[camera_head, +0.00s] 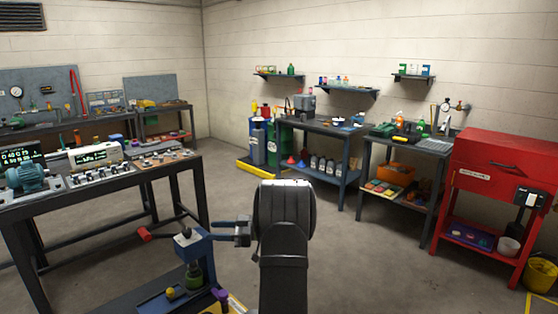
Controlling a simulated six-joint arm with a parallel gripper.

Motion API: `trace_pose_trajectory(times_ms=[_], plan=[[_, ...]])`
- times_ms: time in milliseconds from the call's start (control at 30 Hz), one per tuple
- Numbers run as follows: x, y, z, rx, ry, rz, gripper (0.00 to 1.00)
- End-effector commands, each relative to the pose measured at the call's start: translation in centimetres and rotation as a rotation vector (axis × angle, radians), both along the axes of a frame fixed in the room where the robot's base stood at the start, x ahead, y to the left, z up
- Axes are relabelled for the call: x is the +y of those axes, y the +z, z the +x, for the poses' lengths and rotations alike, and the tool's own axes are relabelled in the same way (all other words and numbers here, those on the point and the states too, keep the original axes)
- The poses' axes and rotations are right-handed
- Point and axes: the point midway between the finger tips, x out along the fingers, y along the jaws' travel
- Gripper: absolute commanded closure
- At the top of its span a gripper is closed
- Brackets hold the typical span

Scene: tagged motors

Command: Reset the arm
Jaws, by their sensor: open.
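My dark arm (284,245) rises from the bottom centre of the head view, with a thick round joint at its top. My gripper (216,230) appears to be the small dark pronged part left of this joint, pointing left. Its prongs look apart, with nothing seen between them. It is close to a blue vise-like device (196,246) with a red-ended handle; I cannot tell whether they touch. A blue-green motor (28,173) sits on the left table, well away from my gripper.
The left dark table (100,190) carries instruments and rows of small parts. A low blue surface (150,299) with small items lies at the bottom. Workbenches (330,129) and a red cabinet (500,175) stand behind and right. The grey floor (370,265) right of my arm is clear.

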Motion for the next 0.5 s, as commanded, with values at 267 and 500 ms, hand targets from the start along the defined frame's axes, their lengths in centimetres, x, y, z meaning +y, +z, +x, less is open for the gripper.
trace_pose_trajectory(times_ms=[267, 500], plan=[[-5.8, 0.0, 0.1, 0.0, -0.003, 0.0, 0.52], [-4.3, 0.0, 0.0, 0.0, 0.005, 0.0, 0.52]])
